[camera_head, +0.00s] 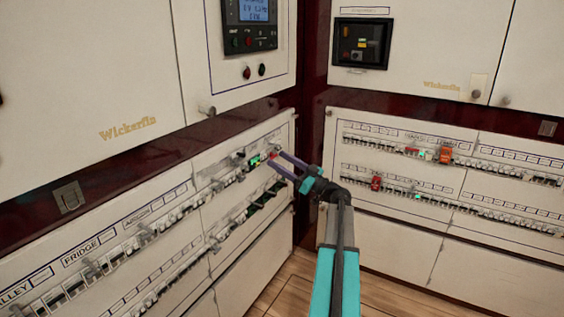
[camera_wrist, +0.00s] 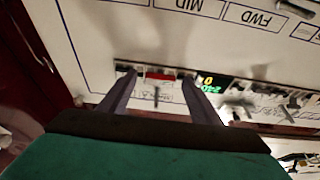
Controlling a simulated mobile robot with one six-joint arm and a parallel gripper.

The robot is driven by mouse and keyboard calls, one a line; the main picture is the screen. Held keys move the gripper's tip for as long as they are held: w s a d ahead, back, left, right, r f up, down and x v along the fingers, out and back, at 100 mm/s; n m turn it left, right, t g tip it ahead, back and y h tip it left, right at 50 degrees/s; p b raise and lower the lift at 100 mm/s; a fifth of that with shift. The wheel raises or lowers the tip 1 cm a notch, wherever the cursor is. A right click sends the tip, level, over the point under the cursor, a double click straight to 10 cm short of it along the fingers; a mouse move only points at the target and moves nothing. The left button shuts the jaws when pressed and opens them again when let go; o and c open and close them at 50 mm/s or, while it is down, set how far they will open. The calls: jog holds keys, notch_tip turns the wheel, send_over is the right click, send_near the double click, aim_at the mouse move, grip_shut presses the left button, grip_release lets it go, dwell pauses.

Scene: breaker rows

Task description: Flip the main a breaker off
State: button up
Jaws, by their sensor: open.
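My gripper (camera_head: 275,159) reaches the right end of the upper breaker row on the left panel. Its two fingers are open, and in the wrist view (camera_wrist: 157,84) they stand on either side of a breaker with a red part (camera_wrist: 160,76). Nothing is visibly gripped. A small lit green display (camera_head: 255,161) sits just left of the fingers in the head view; in the wrist view it shows digits (camera_wrist: 210,84), beside the right finger. I cannot read a label naming main a, and the position of the red-marked breaker's lever is unclear.
A lower breaker row (camera_head: 262,199) runs beneath on the left panel (camera_head: 255,262). The right panel (camera_head: 385,232) carries more rows with red and orange parts. A control screen (camera_head: 250,22) and a door knob (camera_head: 211,111) are above. Wooden floor (camera_head: 300,285) lies below.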

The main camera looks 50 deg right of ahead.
jog(key=p+v, duration=0.2)
jog(key=v, duration=1.1)
jog(key=shift+s+p, duration=0.35)
jog(key=shift+f, duration=0.1)
